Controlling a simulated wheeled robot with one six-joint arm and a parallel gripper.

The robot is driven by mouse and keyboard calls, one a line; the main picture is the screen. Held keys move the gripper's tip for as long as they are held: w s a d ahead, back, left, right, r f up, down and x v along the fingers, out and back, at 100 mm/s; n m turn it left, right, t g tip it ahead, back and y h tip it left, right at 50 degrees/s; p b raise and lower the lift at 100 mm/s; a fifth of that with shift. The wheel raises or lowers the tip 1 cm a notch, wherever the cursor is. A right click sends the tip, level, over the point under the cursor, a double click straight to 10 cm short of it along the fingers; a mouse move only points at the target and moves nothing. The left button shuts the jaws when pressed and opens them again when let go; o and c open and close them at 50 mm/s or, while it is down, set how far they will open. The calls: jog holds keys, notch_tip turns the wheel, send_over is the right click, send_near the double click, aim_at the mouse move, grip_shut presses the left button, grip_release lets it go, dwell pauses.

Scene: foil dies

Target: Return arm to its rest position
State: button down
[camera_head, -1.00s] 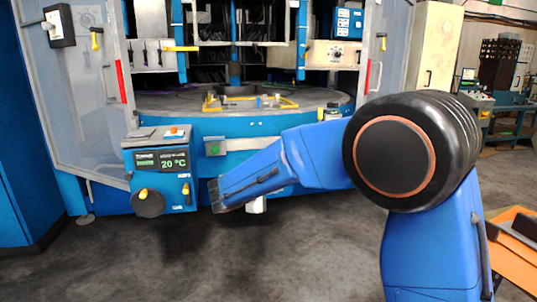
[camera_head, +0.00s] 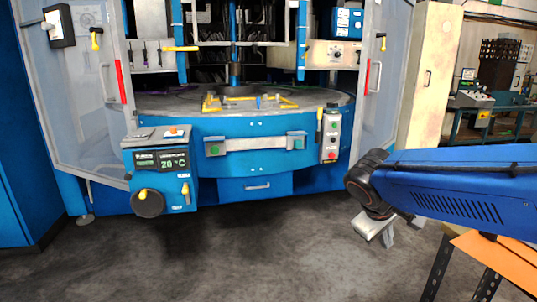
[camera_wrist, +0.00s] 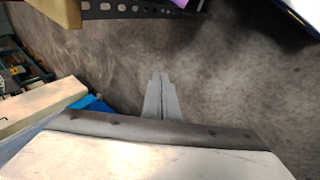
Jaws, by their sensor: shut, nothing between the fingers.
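My arm comes in from the right edge of the head view as a blue link, with a dark wrist joint at its left end. My gripper (camera_head: 384,238) hangs below that joint, over the bare floor, left of the orange-topped stand. In the wrist view its two grey fingers (camera_wrist: 161,98) lie together with nothing between them, above the grey floor.
A blue machine (camera_head: 255,188) with a round table and open clear doors stands ahead. Its control box (camera_head: 160,172) reads 20 °C. An orange-topped stand (camera_head: 500,258) is at the lower right. A black perforated bar (camera_wrist: 135,11) crosses the wrist view's top. Floor (camera_head: 250,250) ahead is clear.

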jog(key=s+f+m+y, duration=0.2)
jog(key=s, duration=0.6)
jog(key=s+f+m+y, duration=0.2)
jog(key=s+m, duration=0.1)
jog(key=s, duration=0.6)
jog(key=shift+a+f+t+y, duration=0.2)
jog(key=shift+a+t+y, duration=0.2)
